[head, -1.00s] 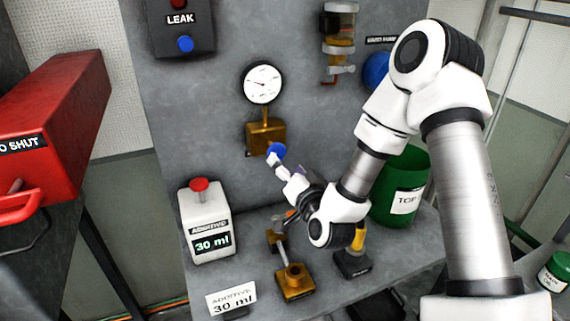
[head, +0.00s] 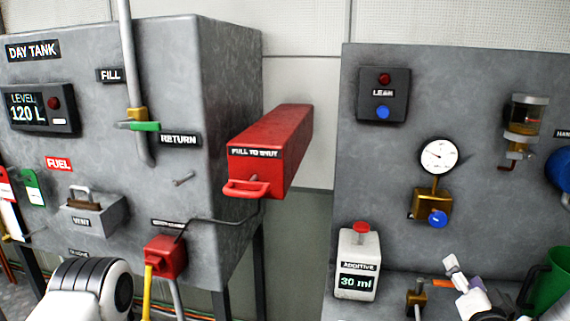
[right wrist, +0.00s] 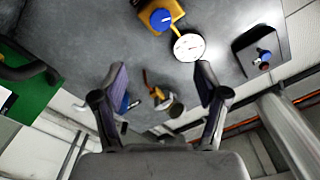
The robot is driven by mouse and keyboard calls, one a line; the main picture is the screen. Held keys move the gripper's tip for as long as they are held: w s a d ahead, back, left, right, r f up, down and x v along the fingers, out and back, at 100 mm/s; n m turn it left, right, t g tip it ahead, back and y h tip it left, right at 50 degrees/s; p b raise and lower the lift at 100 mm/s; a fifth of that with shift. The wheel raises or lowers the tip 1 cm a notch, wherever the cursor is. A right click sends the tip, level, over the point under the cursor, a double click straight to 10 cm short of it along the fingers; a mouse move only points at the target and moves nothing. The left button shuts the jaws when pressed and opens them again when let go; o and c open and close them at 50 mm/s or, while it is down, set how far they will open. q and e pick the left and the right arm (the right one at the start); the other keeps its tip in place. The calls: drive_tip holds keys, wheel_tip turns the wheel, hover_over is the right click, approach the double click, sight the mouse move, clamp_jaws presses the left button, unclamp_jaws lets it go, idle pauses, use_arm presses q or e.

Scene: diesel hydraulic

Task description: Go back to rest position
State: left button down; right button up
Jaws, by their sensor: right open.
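My right gripper (head: 460,274) is low at the right of the head view, below the brass valve block (head: 432,203) with its blue knob (head: 438,219). In the right wrist view my right gripper (right wrist: 161,82) has its two fingers spread wide with nothing held between them. The blue knob (right wrist: 161,19) and the round gauge (right wrist: 189,47) lie beyond the fingertips, apart from them. A white and black link of my left arm shows at the bottom left of the head view, but the left gripper is out of view.
A white additive bottle (head: 358,270) with a red cap stands left of my right gripper. A red pull-to-shut box (head: 275,150) juts out beside the day tank (head: 225,110). A green container (head: 552,285) is at the right edge, and a brass fitting (head: 417,297) is on the bench.

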drive_tip(key=s+a+f+n+g+y, duration=0.1)
drive_tip(key=s+a+f+n+g, duration=0.3)
drive_tip(key=f, duration=0.6)
drive_tip(key=s+a+f+g+y, duration=0.25)
drive_tip(key=s+f, duration=0.25)
drive_tip(key=f, duration=0.4)
drive_tip(key=s+a+f+n+g, duration=0.25)
drive_tip(key=s+a+f, duration=0.2)
drive_tip(key=f, duration=0.55)
drive_tip(key=s+a+f+n+g, duration=0.1)
drive_tip(key=s+f+g, duration=0.2)
drive_tip(key=s, duration=0.5)
drive_tip(key=s+f+n+g, duration=0.2)
drive_tip(key=s+f+g, duration=0.2)
drive_tip(key=s, duration=0.5)
drive_tip(key=shift+s+a+g+y, duration=0.2)
drive_tip(key=shift+a+g+y, duration=0.15)
drive_tip(key=shift+g, duration=0.55)
